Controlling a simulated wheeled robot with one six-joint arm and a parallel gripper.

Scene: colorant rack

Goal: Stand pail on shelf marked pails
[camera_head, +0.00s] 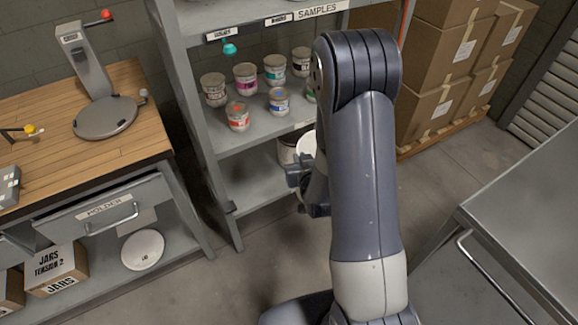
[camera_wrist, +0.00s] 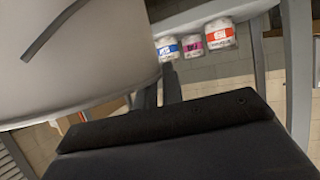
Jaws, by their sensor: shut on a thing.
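A white pail with a dark grey handle fills the upper left of the wrist view (camera_wrist: 100,75). In the head view a small white part of it (camera_head: 306,146) shows beside my arm, which hides the rest. My gripper (camera_head: 304,180) is shut on the pail, in front of the rack's lower shelf (camera_head: 258,180). The wrist view shows its dark fingers (camera_wrist: 160,90) against the pail's side. The label on that shelf's edge is mostly hidden and unreadable. I cannot tell whether the pail touches the shelf. Another pale container (camera_head: 287,152) stands back on this shelf, partly hidden.
Several sample jars (camera_head: 245,80) stand on the shelf above; some also show in the wrist view (camera_wrist: 193,45). A wooden workbench (camera_head: 60,110) stands left, stacked cartons (camera_head: 440,70) behind right, and a grey metal table (camera_head: 530,210) right. The lower shelf's left part is clear.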

